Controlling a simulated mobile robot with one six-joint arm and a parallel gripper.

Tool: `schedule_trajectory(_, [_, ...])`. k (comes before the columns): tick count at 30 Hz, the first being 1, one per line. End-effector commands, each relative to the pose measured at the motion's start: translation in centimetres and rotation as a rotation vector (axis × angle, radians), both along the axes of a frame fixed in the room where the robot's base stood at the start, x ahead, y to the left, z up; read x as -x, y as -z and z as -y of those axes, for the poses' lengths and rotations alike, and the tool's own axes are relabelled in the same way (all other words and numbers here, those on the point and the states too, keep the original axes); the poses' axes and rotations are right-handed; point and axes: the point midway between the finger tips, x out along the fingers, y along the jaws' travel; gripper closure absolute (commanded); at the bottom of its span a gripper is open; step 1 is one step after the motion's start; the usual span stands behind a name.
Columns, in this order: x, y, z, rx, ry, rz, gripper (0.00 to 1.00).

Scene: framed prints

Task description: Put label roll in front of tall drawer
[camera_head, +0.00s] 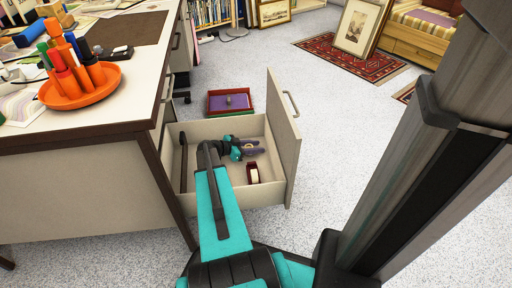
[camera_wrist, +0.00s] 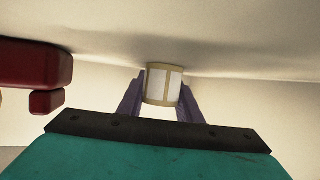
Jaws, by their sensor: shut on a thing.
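The tall drawer (camera_head: 286,150) of the desk is pulled open, its front panel facing right. My gripper (camera_head: 251,147) is inside the drawer, low down. In the wrist view, the label roll (camera_wrist: 163,86), white with tan ends, sits between the purple fingers of my gripper (camera_wrist: 161,100), which is shut on it. In the head view the roll is too small and too covered by the fingers to make out clearly.
A dark red tape dispenser (camera_head: 253,174) lies in the drawer near my gripper; a dark red object (camera_wrist: 35,65) shows close at left in the wrist view. A red tray with a purple inside (camera_head: 215,103) is on the floor behind the drawer. Floor right of the drawer (camera_head: 335,135) is clear.

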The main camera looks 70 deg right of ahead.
Motion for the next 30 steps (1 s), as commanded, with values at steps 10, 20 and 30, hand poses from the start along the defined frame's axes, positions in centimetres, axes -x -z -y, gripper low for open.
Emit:
schedule_trajectory(10, [-0.1, 1.5, 0.0, -0.006, 0.001, 0.005, 0.50])
schedule_trajectory(20, [-0.1, 1.1, 0.1, -0.007, 0.000, 0.006, 0.50])
schedule_trajectory(30, [-1.1, -0.7, -1.0, -0.007, -0.003, 0.005, 0.50])
